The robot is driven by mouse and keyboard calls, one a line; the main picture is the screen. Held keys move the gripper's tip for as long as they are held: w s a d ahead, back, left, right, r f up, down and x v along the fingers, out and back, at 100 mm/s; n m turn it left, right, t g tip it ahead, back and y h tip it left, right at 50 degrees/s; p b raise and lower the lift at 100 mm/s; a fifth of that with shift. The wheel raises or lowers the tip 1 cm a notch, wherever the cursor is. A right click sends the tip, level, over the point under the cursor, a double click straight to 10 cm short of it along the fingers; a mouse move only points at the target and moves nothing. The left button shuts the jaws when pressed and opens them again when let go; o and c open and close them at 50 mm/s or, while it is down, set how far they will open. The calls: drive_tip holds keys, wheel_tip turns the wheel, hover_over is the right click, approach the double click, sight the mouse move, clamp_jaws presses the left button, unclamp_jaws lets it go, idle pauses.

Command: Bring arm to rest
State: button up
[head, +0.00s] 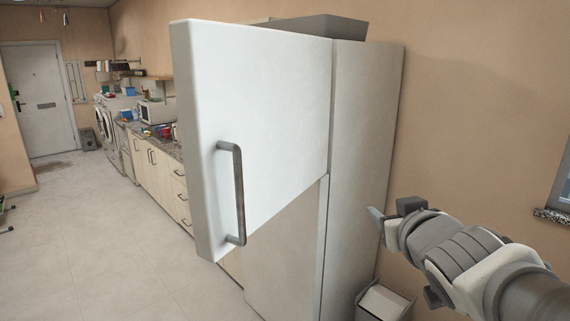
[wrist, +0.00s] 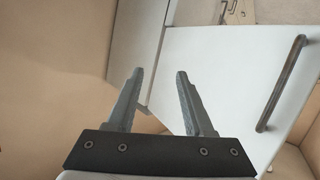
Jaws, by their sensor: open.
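My gripper (head: 376,215) is at the right in the head view, beside the right side of a tall fridge (head: 362,150). In the wrist view my gripper (wrist: 160,73) shows two grey fingers spread apart with nothing between them. The arm reaches in from the lower right corner of the head view. The fridge's upper white door (head: 260,100) stands out from the body, partly open. Its dark bar handle (head: 239,190) is near the free left edge, apart from my gripper. The door and handle (wrist: 283,84) also show at the right of the wrist view.
A bare beige wall (head: 480,110) is behind my arm. A small white bin (head: 384,303) stands on the floor beside the fridge. A window sill (head: 552,215) is at the far right. Kitchen cabinets (head: 158,172) line the wall at left, with open floor (head: 90,245) in front.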

drive_tip(key=s+a+f+g, duration=0.2)
drive_tip(key=s+f+g, duration=0.2)
drive_tip(key=s, duration=0.4)
drive_tip(key=s+a+f+m+g, duration=0.1)
drive_tip(key=s+f+g, duration=0.4)
drive_tip(key=s, duration=0.4)
drive_tip(key=shift+a+f+y, duration=0.3)
drive_tip(key=shift+a+f, duration=0.05)
drive_tip(key=shift+f, duration=0.45)
